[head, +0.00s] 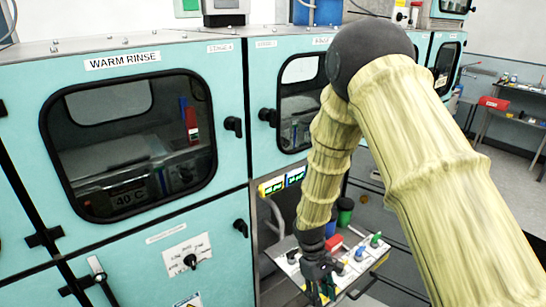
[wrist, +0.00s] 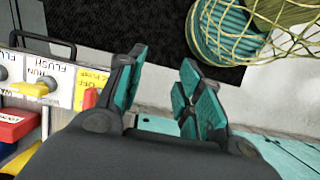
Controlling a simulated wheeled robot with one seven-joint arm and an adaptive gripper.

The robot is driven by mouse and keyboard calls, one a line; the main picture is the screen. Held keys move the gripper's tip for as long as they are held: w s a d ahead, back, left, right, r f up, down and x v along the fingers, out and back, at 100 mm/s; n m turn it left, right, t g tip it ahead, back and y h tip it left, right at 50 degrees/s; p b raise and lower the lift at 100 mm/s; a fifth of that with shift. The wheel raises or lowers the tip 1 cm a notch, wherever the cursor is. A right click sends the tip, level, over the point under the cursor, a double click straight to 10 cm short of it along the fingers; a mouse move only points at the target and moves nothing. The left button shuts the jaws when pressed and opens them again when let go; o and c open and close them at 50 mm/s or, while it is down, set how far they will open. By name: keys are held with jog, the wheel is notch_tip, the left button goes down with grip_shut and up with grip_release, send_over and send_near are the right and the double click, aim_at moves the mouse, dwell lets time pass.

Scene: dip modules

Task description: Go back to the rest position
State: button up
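My gripper (head: 318,272) hangs at the end of my yellow-sleeved arm, low in the head view, in front of a control panel. In the wrist view its two teal-padded fingers (wrist: 160,88) stand apart with nothing between them. The gripper is open and empty. In the wrist view the white control panel (wrist: 20,101) with knobs and labels lies to the left of the fingers; one label reads FLUSH. I cannot tell the exact distance between fingers and panel.
Teal cabinets with a shut WARM RINSE door (head: 126,145) fill the left and middle. Black door knobs (head: 233,126) stick out. A green container (head: 345,211) stands behind the panel. In the wrist view, a dark mat (wrist: 130,30) covers floor near a netted teal round object (wrist: 235,30).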

jog(key=s+d+f+m+t+y, duration=0.1)
jog(key=s+d+f+m+y, duration=0.15)
jog(key=s+f, duration=1.1)
jog(key=s+d+f+m+t, duration=0.1)
jog(key=s+d+f+m, duration=0.1)
jog(key=s, duration=0.6)
jog(key=s+d+f+m+t, duration=0.1)
jog(key=s+d+f+m, duration=0.1)
jog(key=s, duration=0.6)
jog(key=shift+d+m+b, duration=0.35)
jog(key=shift+d+m, duration=0.4)
jog(key=shift+d, duration=0.35)
